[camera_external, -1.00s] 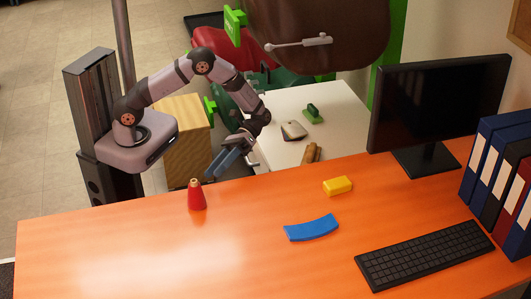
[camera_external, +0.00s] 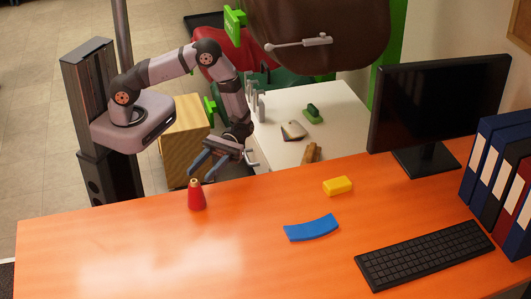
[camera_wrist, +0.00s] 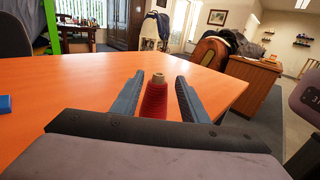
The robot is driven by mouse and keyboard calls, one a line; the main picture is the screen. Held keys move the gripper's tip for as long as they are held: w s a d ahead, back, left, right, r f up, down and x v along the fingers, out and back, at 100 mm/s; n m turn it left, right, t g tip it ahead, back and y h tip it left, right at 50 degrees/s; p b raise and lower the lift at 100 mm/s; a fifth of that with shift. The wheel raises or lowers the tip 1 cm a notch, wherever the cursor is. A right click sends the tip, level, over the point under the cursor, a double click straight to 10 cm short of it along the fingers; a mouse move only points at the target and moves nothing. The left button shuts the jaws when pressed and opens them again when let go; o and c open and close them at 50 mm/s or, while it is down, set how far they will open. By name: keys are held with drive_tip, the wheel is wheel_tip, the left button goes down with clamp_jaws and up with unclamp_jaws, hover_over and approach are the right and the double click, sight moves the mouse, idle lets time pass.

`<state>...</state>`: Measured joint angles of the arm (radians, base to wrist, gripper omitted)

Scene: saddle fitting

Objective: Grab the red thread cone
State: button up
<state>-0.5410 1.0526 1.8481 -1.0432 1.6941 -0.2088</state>
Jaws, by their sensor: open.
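The red thread cone (camera_external: 196,196) stands upright on the orange table near its far left edge, with a tan tip. My gripper (camera_external: 199,174) is open just behind and above the cone in the external view, its blue-grey fingers pointing down toward it. In the wrist view the cone (camera_wrist: 154,98) shows between the two fingers of my gripper (camera_wrist: 155,92), with a gap on each side. The lower part of the cone is hidden by the gripper body there. Nothing is held.
A yellow block (camera_external: 338,186) and a blue curved piece (camera_external: 312,228) lie on the orange table (camera_external: 110,250) to the right. A keyboard (camera_external: 425,255), monitor (camera_external: 440,105) and binders (camera_external: 500,180) stand farther right. The table's left part is clear.

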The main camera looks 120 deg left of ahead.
sight(194, 180)
drive_tip(key=shift+w+d+f+p, duration=0.1)
drive_tip(key=shift+d+p, duration=0.4)
drive_tip(key=shift+d, duration=0.8)
drive_tip(key=shift+d+f+p, duration=0.1)
drive_tip(key=shift+d+p, duration=0.4)
drive_tip(key=shift+d, duration=0.8)
clamp_jaws()
drive_tip(key=shift+r, duration=0.15)
drive_tip(key=shift+r+b, duration=0.35)
drive_tip(key=shift+r, duration=4.5)
